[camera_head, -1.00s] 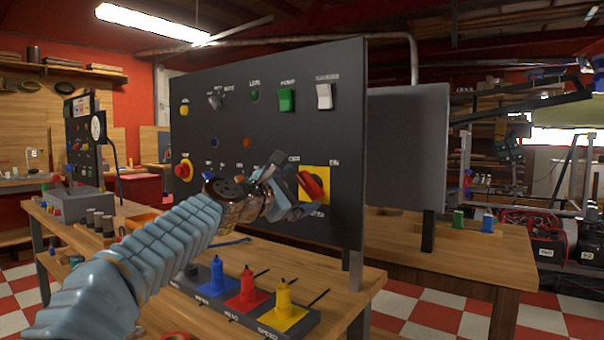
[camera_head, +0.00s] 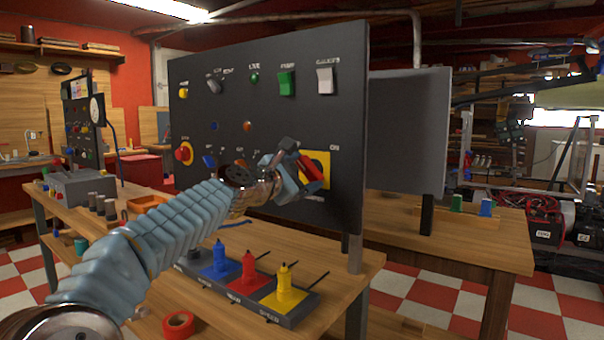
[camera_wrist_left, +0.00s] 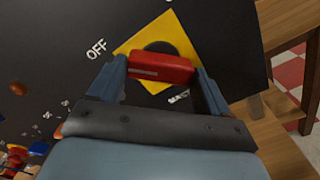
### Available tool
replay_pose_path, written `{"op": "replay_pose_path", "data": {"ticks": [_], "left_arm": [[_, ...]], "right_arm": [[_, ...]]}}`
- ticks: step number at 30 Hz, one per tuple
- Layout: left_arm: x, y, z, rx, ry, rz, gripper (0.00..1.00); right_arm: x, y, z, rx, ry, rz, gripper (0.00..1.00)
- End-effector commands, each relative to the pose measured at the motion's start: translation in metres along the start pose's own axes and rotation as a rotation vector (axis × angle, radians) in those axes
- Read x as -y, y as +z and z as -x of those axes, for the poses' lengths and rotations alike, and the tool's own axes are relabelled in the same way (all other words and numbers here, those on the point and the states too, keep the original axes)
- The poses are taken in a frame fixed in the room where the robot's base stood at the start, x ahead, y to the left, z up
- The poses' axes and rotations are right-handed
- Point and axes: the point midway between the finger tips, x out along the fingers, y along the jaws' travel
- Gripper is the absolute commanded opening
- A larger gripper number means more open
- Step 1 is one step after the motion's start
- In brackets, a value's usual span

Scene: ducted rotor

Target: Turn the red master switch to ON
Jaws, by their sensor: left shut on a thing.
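The red master switch (camera_head: 311,168) has a red bar handle on a yellow plate, low at the right end of the dark upright panel (camera_head: 268,105). ON is printed at the plate's upper right in the head view. My left gripper (camera_head: 302,174) is shut on the red handle, one finger at each end in the left wrist view (camera_wrist_left: 160,70). There the handle's pale mark is at its left end, on the side of the OFF label (camera_wrist_left: 96,49). In the head view the handle slopes down to the right. My right gripper is not in view.
The panel also carries a green rocker (camera_head: 286,83), a white rocker (camera_head: 325,80) and a red button (camera_head: 184,152). Below stand blue, red and yellow plugs (camera_head: 285,290) on a dark strip. A red tape roll (camera_head: 179,324) lies near the table's front edge.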

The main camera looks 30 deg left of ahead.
Motion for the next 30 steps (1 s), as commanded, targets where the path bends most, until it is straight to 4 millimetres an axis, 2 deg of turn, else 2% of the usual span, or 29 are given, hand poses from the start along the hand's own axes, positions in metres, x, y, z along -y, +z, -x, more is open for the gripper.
{"op": "replay_pose_path", "data": {"ticks": [11, 30], "left_arm": [[0.002, 0.0, 0.0, 0.002, -0.003, -0.131, 0.48], [0.003, 0.0, 0.0, 0.004, -0.003, -0.716, 0.48]], "right_arm": [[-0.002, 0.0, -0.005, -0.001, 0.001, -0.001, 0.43], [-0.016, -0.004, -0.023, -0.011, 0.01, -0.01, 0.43]]}}
